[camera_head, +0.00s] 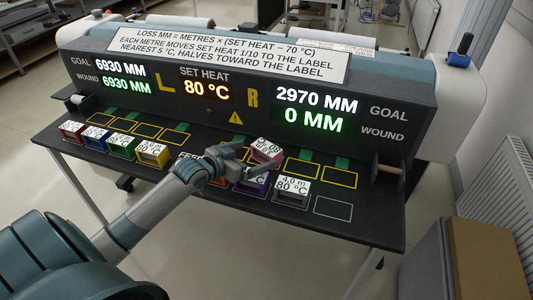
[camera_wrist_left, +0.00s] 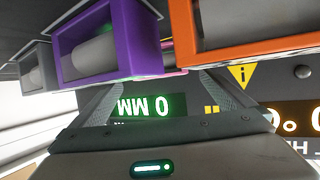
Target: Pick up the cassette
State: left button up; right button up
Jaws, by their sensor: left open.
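A pink cassette (camera_head: 264,149) with a white label sits tilted on the bench in the head view, just beyond the fingertips of my left gripper (camera_head: 256,160). Only a sliver of pink shows in the left wrist view. My left gripper is open with nothing visibly held; its fingers also show in the wrist view (camera_wrist_left: 168,88). A purple cassette (camera_head: 252,188) and a grey cassette (camera_head: 292,193) stand in the front row to the right. An orange cassette (camera_wrist_left: 255,32) is mostly hidden by my gripper in the head view. The purple one looms close in the wrist view (camera_wrist_left: 78,50).
Red (camera_head: 72,131), blue (camera_head: 97,139), green (camera_head: 122,146) and yellow (camera_head: 152,153) cassettes stand at the left. Yellow outlined slots (camera_head: 341,179) at the right look empty. The display panel (camera_head: 210,88) rises behind the bench (camera_head: 340,225).

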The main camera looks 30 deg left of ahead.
aim_at(261, 152)
pick_arm(q)
jog(key=shift+p+x, duration=0.6)
jog(key=shift+x, duration=2.35)
jog(key=c, duration=1.3)
jog(key=shift+r, duration=0.15)
jog(key=shift+c, duration=0.2)
